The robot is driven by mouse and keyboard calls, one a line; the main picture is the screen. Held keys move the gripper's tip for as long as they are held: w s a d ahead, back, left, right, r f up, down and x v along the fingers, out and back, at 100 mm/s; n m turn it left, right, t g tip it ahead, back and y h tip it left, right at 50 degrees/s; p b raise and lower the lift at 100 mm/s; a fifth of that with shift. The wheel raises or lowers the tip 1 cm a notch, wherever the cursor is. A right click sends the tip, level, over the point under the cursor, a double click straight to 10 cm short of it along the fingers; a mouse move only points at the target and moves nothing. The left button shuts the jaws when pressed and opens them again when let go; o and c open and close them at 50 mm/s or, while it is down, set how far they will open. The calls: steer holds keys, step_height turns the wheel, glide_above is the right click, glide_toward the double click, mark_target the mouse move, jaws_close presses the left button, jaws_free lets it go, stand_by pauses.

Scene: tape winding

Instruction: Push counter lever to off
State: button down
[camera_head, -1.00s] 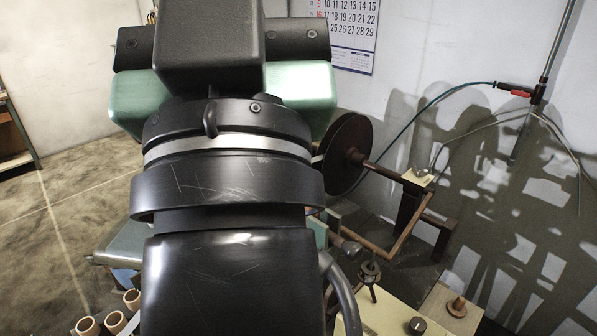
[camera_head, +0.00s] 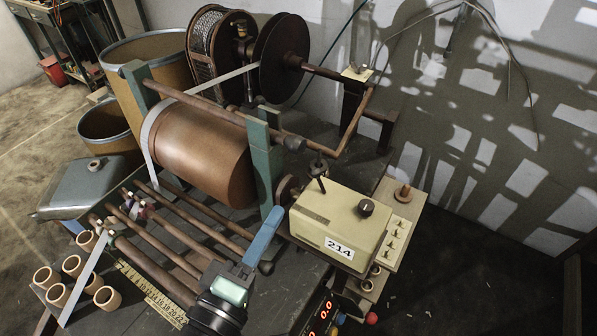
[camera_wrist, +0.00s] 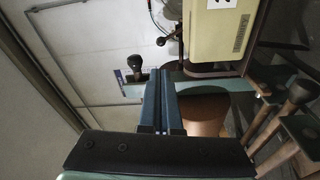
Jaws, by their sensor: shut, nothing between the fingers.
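The counter is a cream box (camera_head: 331,227) with a black knob on top and a label reading 214. A small dark upright lever (camera_head: 319,172) stands at its back left edge; I cannot read its on or off position. My gripper (camera_head: 275,214) is shut and empty, its blue fingers just left of the counter and apart from the lever. In the wrist view, the closed fingers (camera_wrist: 161,78) point up the picture, with the cream counter (camera_wrist: 216,37) up and to the right. A dark knob (camera_wrist: 135,63) shows left of the fingertips; I cannot tell whether it belongs to the lever.
A large copper-brown drum (camera_head: 200,150) in a green frame stands left of the counter. Several rods (camera_head: 190,232) and wooden rings (camera_head: 107,298) lie at lower left. A dark disc (camera_head: 283,58) and brown pipes stand behind. A red digital display (camera_head: 322,314) is at the bottom.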

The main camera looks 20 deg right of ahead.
mark_target(319, 182)
steer(key=p+x, duration=0.2)
steer(key=x, duration=0.8)
